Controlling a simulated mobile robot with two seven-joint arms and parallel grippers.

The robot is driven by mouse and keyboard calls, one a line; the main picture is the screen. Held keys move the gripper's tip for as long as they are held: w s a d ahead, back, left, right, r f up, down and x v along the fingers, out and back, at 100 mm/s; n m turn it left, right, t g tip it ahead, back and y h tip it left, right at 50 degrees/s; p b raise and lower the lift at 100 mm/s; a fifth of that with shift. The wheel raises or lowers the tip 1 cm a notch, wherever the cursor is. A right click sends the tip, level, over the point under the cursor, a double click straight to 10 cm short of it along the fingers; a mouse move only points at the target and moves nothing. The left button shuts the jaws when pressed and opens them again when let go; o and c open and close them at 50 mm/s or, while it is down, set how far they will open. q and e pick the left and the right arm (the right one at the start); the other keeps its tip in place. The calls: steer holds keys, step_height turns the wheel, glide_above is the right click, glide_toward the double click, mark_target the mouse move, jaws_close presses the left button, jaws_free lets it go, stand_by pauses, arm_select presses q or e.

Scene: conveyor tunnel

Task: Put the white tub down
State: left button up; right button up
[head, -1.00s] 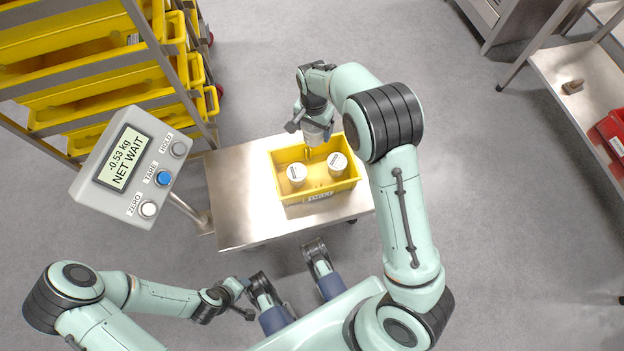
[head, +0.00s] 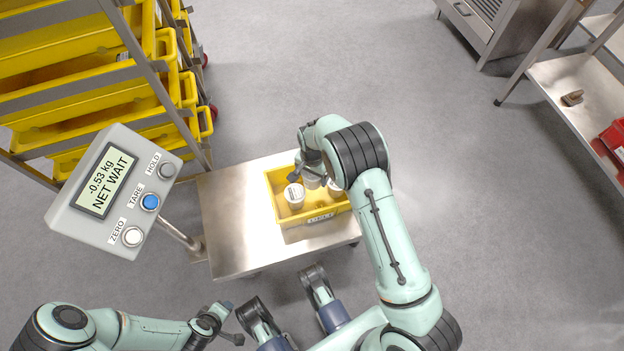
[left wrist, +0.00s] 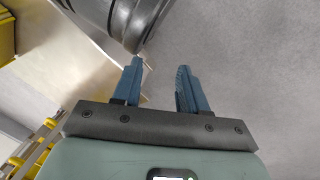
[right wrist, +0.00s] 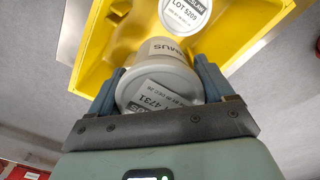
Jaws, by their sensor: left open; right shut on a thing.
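My right gripper (right wrist: 160,66) is shut on a white tub (right wrist: 163,88) with a printed lid, and it shows upright between the fingers in the right wrist view. In the head view that tub (head: 312,181) is at the back of the yellow crate (head: 290,222), partly hidden by my arm. I cannot tell whether its base touches the crate floor. Another white tub (head: 294,196) stands in the crate's left part; a third (head: 336,186) is mostly hidden on the right. One tub in the crate also shows in the right wrist view (right wrist: 185,12). My left gripper (left wrist: 160,66) is open and empty.
The crate is on a steel table (head: 232,225) whose left part is bare. A scale display (head: 110,190) reading -0.53 kg, NET WAIT stands left. A rack of yellow crates (head: 95,90) is behind it. A steel shelf (head: 575,110) is far right.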

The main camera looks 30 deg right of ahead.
step_height(320, 180, down, 3)
steer(key=shift+f+b, duration=0.1)
steer(key=shift+b, duration=0.3)
arm_select(q)
steer(key=shift+s+a+f+g, duration=0.15)
steer(key=shift+s+f+g, duration=0.25)
steer(key=shift+s+f, duration=0.65)
arm_select(e)
steer(key=shift+f, duration=0.2)
arm_select(q)
steer(key=shift+s, duration=0.1)
arm_select(e)
steer(key=shift+f, duration=0.1)
steer(key=shift+f, duration=0.2)
steer(key=o, duration=1.4)
arm_select(q)
steer(key=shift+s+f, duration=0.15)
steer(key=shift+s, duration=0.05)
